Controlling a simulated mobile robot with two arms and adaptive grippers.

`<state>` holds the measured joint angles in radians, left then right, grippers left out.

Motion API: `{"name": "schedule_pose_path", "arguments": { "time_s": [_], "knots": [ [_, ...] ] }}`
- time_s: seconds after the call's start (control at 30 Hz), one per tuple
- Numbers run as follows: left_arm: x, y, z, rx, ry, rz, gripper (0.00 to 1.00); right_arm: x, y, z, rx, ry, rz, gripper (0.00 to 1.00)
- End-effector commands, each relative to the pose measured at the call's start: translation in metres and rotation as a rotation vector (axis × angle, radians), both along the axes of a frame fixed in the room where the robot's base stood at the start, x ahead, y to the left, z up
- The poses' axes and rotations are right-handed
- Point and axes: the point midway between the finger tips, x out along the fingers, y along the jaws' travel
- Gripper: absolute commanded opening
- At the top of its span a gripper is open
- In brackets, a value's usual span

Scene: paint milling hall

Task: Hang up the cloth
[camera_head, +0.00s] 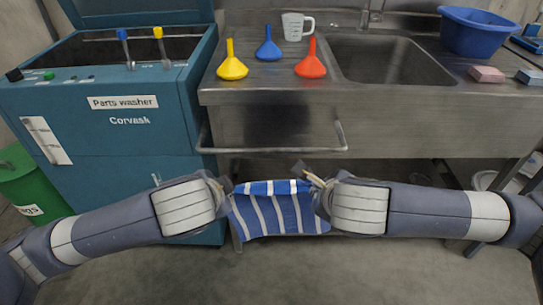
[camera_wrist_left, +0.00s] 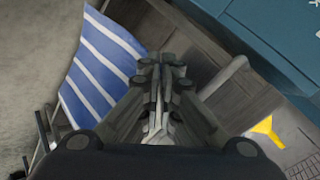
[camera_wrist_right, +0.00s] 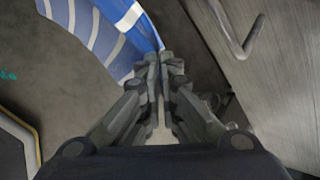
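The blue cloth with white stripes (camera_head: 280,212) hangs spread between my two grippers, its top edge nearly level. My left gripper (camera_head: 226,185) is shut on its left upper corner; in the left wrist view the cloth (camera_wrist_left: 100,65) runs off beside the closed fingers (camera_wrist_left: 157,88). My right gripper (camera_head: 312,178) is shut on its right upper corner; the cloth (camera_wrist_right: 105,30) meets the closed fingers (camera_wrist_right: 160,65) in the right wrist view. A metal rail (camera_head: 275,151) runs along the front of the sink bench, above the cloth in the head view and apart from it.
The steel bench (camera_head: 385,120) holds yellow (camera_head: 232,68), blue (camera_head: 268,48) and red (camera_head: 311,66) funnels, a measuring jug (camera_head: 296,27) and a blue basin (camera_head: 475,32). A teal parts washer (camera_head: 110,135) stands left, with a green bin (camera_head: 25,185) beside it. The floor in front is clear.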

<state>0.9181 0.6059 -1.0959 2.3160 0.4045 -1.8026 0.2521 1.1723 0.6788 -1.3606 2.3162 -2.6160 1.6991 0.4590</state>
Motion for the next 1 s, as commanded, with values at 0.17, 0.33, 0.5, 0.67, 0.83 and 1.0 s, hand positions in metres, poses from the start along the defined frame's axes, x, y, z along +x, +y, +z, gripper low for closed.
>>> {"name": "schedule_pose_path", "arguments": {
  "time_s": [0.17, 0.33, 0.5, 0.67, 0.83, 1.0],
  "knots": [
    [0.0002, 0.0039, -0.0087, 0.004, -0.020, 0.014, 0.00, 0.0005, -0.0042, -0.0085, -0.004, -0.021, -0.015, 0.00],
    [0.0002, 0.0039, -0.0081, 0.005, -0.022, 0.014, 0.00, 0.0005, -0.0043, -0.0079, -0.004, -0.023, -0.016, 0.00],
    [0.0002, 0.0035, -0.0079, 0.003, -0.023, 0.013, 0.17, 0.0005, -0.0042, -0.0078, -0.004, -0.023, -0.015, 0.18],
    [-0.0001, 0.0020, -0.0077, 0.000, -0.023, 0.009, 0.33, 0.0002, -0.0025, -0.0076, -0.001, -0.023, -0.011, 0.33],
    [-0.0003, 0.0012, -0.0076, -0.001, -0.023, 0.006, 0.33, -0.0002, -0.0014, -0.0074, 0.001, -0.023, -0.008, 0.33],
    [-0.0005, 0.0007, -0.0075, -0.002, -0.022, 0.005, 0.33, -0.0004, -0.0009, -0.0074, 0.002, -0.023, -0.006, 0.33]
  ]
}}
